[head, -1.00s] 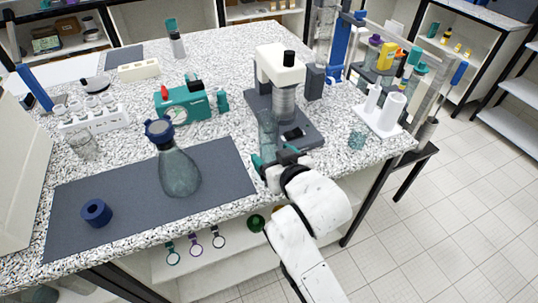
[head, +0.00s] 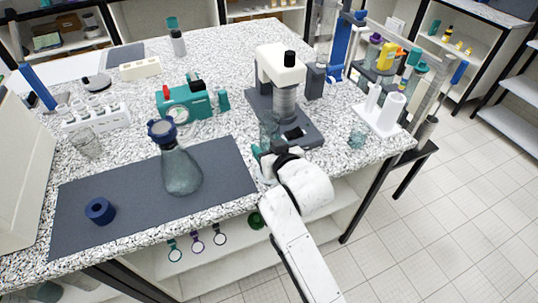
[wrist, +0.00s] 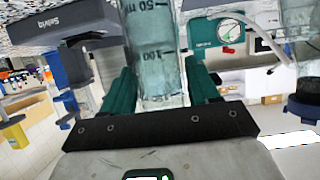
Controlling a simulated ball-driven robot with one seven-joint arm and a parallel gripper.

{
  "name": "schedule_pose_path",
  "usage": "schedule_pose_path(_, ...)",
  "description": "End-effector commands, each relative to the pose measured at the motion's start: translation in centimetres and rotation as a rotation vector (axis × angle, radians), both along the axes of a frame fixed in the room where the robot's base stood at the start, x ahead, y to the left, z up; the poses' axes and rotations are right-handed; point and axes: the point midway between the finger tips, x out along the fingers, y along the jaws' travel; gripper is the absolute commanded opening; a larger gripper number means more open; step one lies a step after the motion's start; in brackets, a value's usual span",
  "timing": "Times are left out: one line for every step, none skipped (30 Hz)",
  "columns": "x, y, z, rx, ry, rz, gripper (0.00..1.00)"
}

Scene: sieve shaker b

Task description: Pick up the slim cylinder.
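The slim cylinder (wrist: 155,50) is a clear, pale teal graduated tube with volume marks. In the wrist view it stands between my two teal fingers, its top cut off by the picture edge. In the head view the cylinder (head: 268,130) stands at the front of the bench, left of the grey base of a white-headed device, its lower part hidden by my gripper (head: 266,150). My gripper, also in the wrist view (wrist: 163,82), looks open, with a finger on each side of the cylinder. Whether either finger touches the glass is unclear.
The white-headed device (head: 280,62) stands close behind and right of the cylinder. A flask with a blue collar (head: 181,172) and a blue ring (head: 100,210) are on the dark mat (head: 135,218). A white rack (head: 377,120) and small beaker (head: 357,139) are at right.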

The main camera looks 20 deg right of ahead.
Motion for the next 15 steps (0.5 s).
schedule_pose_path(-0.01,-0.01,0.0,0.0,0.0,0.0,0.55)
schedule_pose_path(-0.01,0.0,-0.01,0.0,0.0,0.0,0.52)
schedule_pose_path(-0.01,-0.01,-0.01,0.0,0.0,0.0,0.48)
schedule_pose_path(-0.01,-0.01,0.0,0.0,0.0,0.0,0.45)
schedule_pose_path(-0.02,-0.01,0.0,0.0,0.0,0.0,0.42)
schedule_pose_path(-0.02,-0.01,0.01,0.0,0.0,0.0,0.38)
schedule_pose_path(-0.02,-0.01,0.0,0.0,0.0,0.0,0.36)
schedule_pose_path(-0.02,-0.01,0.0,0.0,0.0,0.0,0.33)
schedule_pose_path(-0.02,-0.01,0.0,0.0,0.0,0.0,0.29)
schedule_pose_path(-0.02,-0.01,0.0,0.0,0.0,0.0,0.26)
schedule_pose_path(-0.02,-0.01,0.0,0.0,0.0,0.0,0.23)
schedule_pose_path(-0.02,-0.01,0.0,0.0,0.0,0.0,0.19)
schedule_pose_path(-0.02,-0.01,0.0,0.0,0.0,0.0,0.16)
schedule_pose_path(-0.02,-0.01,0.0,0.0,0.0,0.0,0.14)
schedule_pose_path(-0.02,-0.01,0.0,0.0,0.0,0.0,0.1)
